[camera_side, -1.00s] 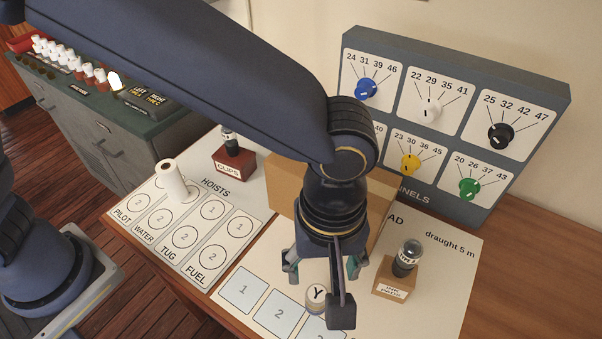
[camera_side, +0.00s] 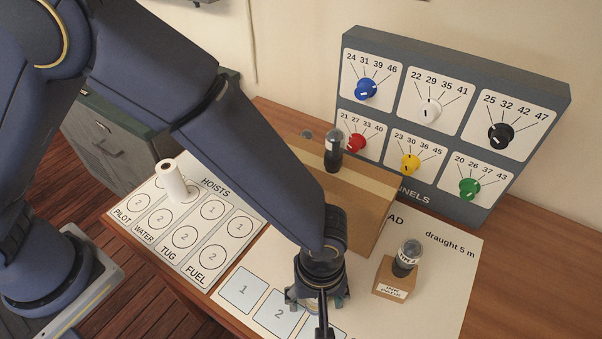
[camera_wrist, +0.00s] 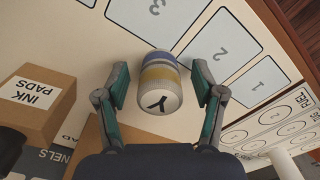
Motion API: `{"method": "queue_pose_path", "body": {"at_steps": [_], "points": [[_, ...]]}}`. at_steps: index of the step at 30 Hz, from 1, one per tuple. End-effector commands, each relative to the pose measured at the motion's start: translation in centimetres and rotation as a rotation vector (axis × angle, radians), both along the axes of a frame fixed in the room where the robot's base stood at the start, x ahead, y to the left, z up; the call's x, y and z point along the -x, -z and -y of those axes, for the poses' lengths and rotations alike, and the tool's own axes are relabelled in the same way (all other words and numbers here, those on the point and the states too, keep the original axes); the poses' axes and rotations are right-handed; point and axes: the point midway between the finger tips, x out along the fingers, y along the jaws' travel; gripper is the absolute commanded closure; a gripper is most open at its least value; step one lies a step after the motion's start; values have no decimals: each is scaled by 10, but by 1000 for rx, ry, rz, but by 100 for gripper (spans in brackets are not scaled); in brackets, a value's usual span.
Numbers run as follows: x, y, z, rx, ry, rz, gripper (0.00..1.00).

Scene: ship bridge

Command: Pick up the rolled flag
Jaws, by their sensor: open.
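The rolled flag (camera_wrist: 160,83) is a short cylinder with blue, yellow and pale bands and a black Y on its white end. In the wrist view it lies between the two fingers of my gripper (camera_wrist: 161,78), near the card's square 3. My gripper is open, with a visible gap on each side of the flag. In the side view my gripper (camera_side: 318,300) is low over the front of the white card and hides the flag.
A cardboard box (camera_side: 365,215) stands just behind my gripper, with a dark-handled stamp (camera_side: 333,152) at its top. An ink pads box (camera_side: 396,279) with another stamp (camera_side: 407,258) is to the right. A white roll (camera_side: 173,181) stands on the hoists chart (camera_side: 222,255) at left.

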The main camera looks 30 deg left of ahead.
Motion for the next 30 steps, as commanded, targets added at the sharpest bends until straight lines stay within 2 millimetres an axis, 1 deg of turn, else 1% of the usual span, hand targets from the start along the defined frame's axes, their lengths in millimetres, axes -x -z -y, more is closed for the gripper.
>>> {"method": "queue_pose_path", "body": {"at_steps": [5,21,22,30], "points": [[0,0,0,1,0,1,32],[0,0,0,1,-1,1,87],[0,0,0,1,-1,1,88],[0,-2,0,1,-1,1,89]]}}
